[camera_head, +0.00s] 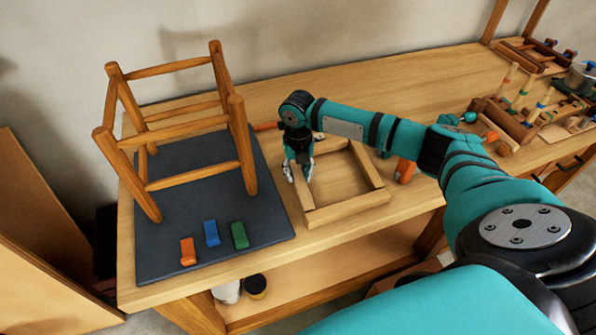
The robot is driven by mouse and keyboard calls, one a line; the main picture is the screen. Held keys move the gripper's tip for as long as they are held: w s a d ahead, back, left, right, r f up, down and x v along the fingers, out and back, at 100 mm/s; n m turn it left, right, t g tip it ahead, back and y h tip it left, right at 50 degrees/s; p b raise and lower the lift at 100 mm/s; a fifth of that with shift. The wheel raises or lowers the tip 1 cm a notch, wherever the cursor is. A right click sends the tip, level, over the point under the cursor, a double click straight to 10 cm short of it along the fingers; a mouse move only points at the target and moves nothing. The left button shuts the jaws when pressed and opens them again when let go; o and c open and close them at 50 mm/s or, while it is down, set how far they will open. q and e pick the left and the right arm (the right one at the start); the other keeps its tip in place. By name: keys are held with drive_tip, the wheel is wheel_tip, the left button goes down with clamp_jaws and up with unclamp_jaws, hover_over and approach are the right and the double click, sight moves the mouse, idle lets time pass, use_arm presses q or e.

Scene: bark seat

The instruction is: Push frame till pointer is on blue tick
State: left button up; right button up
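A wooden stool frame (185,122) stands upright on a dark mat (205,160) at the left of the bench. Orange (188,251), blue (211,233) and green (239,235) blocks lie in a slanting row near the mat's front edge, in front of the stool frame. I cannot make out a pointer. My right gripper (299,172) points down to the right of the stool frame, apart from it, over the left side of a flat square wooden frame (349,207). Its pale fingertips are apart with nothing seen between them. My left gripper is out of view.
An orange-ended tool (265,127) lies behind my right gripper, partly hidden. Another orange piece (404,170) stands right of the square frame. Racks with coloured pegs (510,110) and a metal pot (581,77) fill the bench's right end.

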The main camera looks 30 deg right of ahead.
clamp_jaws()
drive_tip(key=shift+w+a+r+n+p, duration=0.1)
drive_tip(key=shift+w+a+n+p, duration=0.2)
drive_tip(key=shift+a+n, duration=0.4)
drive_tip(key=o, duration=0.6)
unclamp_jaws()
wheel_tip(320, 180, up, 12)
drive_tip(key=shift+f, duration=0.1)
